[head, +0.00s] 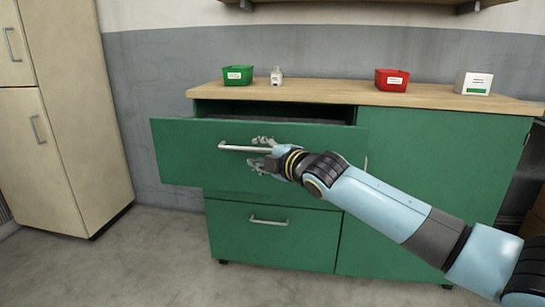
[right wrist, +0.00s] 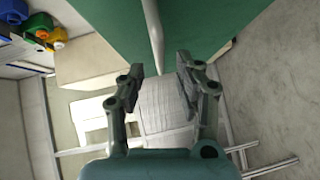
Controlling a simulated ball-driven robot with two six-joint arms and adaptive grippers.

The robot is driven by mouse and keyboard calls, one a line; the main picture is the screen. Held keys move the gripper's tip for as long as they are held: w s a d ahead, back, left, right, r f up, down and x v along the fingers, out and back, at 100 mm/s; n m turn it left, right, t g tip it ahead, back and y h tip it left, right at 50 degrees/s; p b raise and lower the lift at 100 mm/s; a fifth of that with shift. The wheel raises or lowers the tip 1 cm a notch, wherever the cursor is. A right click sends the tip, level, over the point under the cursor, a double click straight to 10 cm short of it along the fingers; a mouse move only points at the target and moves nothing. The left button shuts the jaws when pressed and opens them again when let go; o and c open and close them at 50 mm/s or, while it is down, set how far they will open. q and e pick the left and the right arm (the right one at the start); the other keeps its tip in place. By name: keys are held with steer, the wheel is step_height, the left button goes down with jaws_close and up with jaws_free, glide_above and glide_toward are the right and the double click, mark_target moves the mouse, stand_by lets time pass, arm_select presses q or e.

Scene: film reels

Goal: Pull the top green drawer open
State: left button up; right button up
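The top green drawer (head: 190,150) stands pulled out from the green cabinet, with a dark gap showing behind its front. Its pale bar handle (head: 235,147) runs across the drawer front and also shows in the right wrist view (right wrist: 153,25). My right gripper (head: 258,153) is at the right end of this handle. In the right wrist view the two fingers of my right gripper (right wrist: 160,68) are spread, with the handle bar between them and a gap on each side. The drawer's inside is mostly hidden. My left gripper is not in view.
The wooden top (head: 330,92) bears a green bin (head: 237,76), a small bottle (head: 277,76), a red bin (head: 391,80) and a white box (head: 473,83). A lower drawer (head: 240,235) is shut. A beige cabinet (head: 75,120) stands left. The floor in front is clear.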

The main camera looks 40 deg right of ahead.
steer(key=s+r, duration=0.1)
steer(key=s, duration=0.6)
steer(key=shift+a, duration=0.25)
steer(key=s+f+m+g+p, duration=0.1)
steer(key=s+f+m+g, duration=0.15)
steer(key=s+f, duration=0.55)
steer(key=s+f+m+g+h+p, duration=0.1)
steer(key=s+f+m+g, duration=0.15)
steer(key=f, duration=1.05)
steer(key=s+f+m+g+p, duration=0.1)
steer(key=s+f+m+g, duration=0.15)
steer(key=s+f, duration=0.6)
steer(key=s+a+f+m+g, duration=0.2)
steer(key=s+f, duration=0.4)
steer(key=s, duration=0.5)
steer(key=s+a+f+m+g, duration=0.3)
steer(key=s+f, duration=0.4)
steer(key=s, duration=0.5)
steer(key=s+a+f+m+g+y+p, duration=0.1)
steer(key=s+a+f+m+g, duration=0.2)
steer(key=s+f, duration=0.4)
steer(key=s, duration=0.4)
steer(key=shift+s+a, duration=0.25)
steer(key=shift+a, duration=0.05)
